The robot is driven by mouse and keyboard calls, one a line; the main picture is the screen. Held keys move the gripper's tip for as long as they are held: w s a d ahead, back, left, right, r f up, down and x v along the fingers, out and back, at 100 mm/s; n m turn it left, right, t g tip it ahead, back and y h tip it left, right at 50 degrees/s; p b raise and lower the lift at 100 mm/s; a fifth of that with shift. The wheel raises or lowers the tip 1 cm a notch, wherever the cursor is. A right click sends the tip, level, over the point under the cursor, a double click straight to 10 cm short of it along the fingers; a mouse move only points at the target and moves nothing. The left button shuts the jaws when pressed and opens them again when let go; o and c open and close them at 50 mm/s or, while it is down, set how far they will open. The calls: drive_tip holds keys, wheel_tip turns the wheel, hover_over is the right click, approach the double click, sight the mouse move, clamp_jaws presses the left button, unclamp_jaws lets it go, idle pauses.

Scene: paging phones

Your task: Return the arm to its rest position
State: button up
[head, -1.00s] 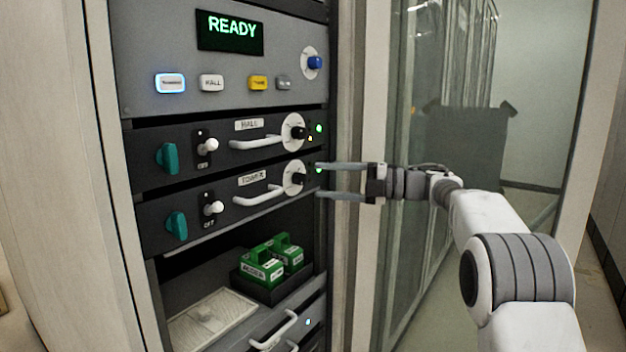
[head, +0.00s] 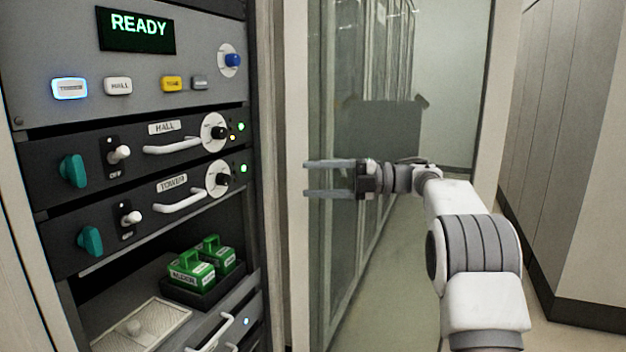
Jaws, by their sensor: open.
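My gripper (head: 308,179) is open and empty, its two fingers pointing left. In the picture it lies in front of the glass door and pale post, to the right of the equipment rack (head: 258,95) and apart from its panels. My arm bends up from the lower right to it. The rack holds a HALL unit (head: 165,128) and a TOWER unit (head: 172,184), each with a white handle, a teal knob, a white toggle and a round dial. The top panel screen (head: 138,28) reads READY.
Two green blocks with handles (head: 192,270) sit in a black tray (head: 190,293) on the rack's lower shelf, beside a pale vented plate (head: 142,325). A glass door (head: 345,260) stands behind my gripper. Bare floor (head: 400,310) shows beyond, and a panelled wall (head: 565,130) on the right.

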drive_tip(key=w+d+r+m+t+p, duration=0.25)
drive_tip(key=r+m+t, duration=0.8)
drive_tip(key=r, duration=0.55)
drive_tip(key=s+d+r+m+t+h+p, duration=0.35)
drive_tip(key=d+r+m+t+h, duration=0.25)
drive_tip(key=d+m+t+h, duration=0.55)
drive_tip(key=s+d+f+m+g+h+p, duration=0.1)
drive_tip(key=s+d+f+m+g+h, duration=0.1)
drive_tip(key=s+f+m+g+h, duration=0.4)
drive_tip(key=s+d+f+m+g+h+p, duration=0.1)
drive_tip(key=s+f+m+g+h, duration=0.2)
drive_tip(key=s, duration=0.4)
drive_tip(key=s+a+f+m+g+y+p, duration=0.1)
drive_tip(key=s+a+f+m+g, duration=0.1)
drive_tip(key=s+f, duration=0.6)
drive_tip(key=s+a+f+m+g+y+p, duration=0.1)
drive_tip(key=s+f+m+g, duration=0.2)
drive_tip(key=s+f, duration=0.6)
drive_tip(key=s+g, duration=0.2)
drive_tip(key=s, duration=0.5)
drive_tip(key=shift+s+a+f, duration=0.2)
drive_tip(key=shift+s+a, duration=0.2)
drive_tip(key=shift+a+y, duration=0.1)
drive_tip(key=shift+y, duration=0.15)
